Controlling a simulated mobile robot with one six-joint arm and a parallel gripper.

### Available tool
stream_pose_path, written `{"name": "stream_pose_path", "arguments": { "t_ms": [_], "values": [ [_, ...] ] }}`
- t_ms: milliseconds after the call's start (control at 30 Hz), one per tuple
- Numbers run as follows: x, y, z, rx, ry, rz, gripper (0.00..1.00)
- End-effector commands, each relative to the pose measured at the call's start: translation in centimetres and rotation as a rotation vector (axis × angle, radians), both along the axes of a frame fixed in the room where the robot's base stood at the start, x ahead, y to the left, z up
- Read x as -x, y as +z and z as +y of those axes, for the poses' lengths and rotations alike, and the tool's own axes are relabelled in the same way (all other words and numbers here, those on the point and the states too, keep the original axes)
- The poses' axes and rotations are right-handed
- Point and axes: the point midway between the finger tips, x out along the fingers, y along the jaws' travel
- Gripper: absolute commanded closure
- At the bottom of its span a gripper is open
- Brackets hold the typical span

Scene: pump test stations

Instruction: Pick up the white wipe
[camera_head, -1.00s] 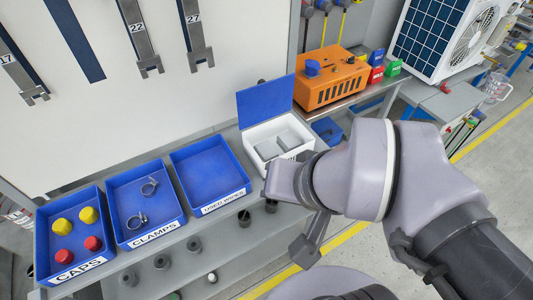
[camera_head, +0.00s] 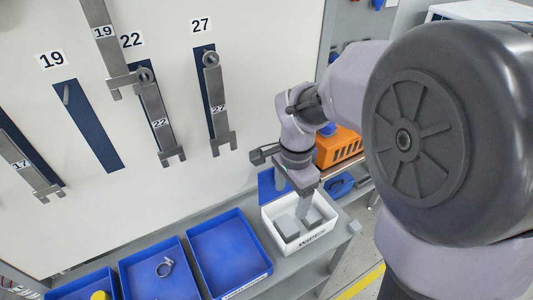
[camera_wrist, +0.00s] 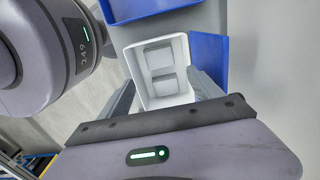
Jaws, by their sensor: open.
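Two pale folded pads, which look like the white wipes, lie side by side in a white open box (camera_head: 283,243). In the head view one wipe (camera_head: 286,226) is at the left, and the other is partly hidden by my gripper. In the wrist view an upper wipe (camera_wrist: 158,57) and a lower wipe (camera_wrist: 169,83) show inside the white box (camera_wrist: 181,48). My gripper (camera_head: 302,212) points down over the box, open, with nothing between its fingers. In the wrist view its fingers (camera_wrist: 162,82) reach toward the box from either side. Whether they touch anything is unclear.
An orange unit (camera_head: 338,147) is beyond my arm. Numbered wrenches (camera_head: 215,105) hang on the wall panel.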

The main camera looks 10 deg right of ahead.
Motion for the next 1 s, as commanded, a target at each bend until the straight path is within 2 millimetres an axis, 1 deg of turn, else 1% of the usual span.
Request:
{"name": "stream_pose_path", "arguments": {
  "t_ms": [33, 133, 200, 367, 533, 600, 667, 867, 1000],
  "values": [
    [0.1, -2.3, 0.0, -0.001, 0.0, 0.003, 0.25],
    [0.1, -5.1, 0.1, 0.0, 0.001, 0.002, 0.25],
    [0.1, -6.5, 0.1, -0.001, 0.001, 0.001, 0.25],
    [0.1, -8.2, 0.2, 0.0, 0.003, -0.001, 0.25],
    [0.5, -11.8, 0.9, -0.002, 0.003, 0.001, 0.25],
    [0.4, -12.6, 0.9, -0.002, 0.003, -0.002, 0.25],
    [0.5, -13.0, 0.9, -0.002, 0.003, -0.002, 0.25],
    [0.4, -12.8, 0.9, -0.002, 0.003, -0.003, 0.25],
    [0.4, -12.8, 0.9, -0.002, 0.003, -0.003, 0.53]
  ]
}}
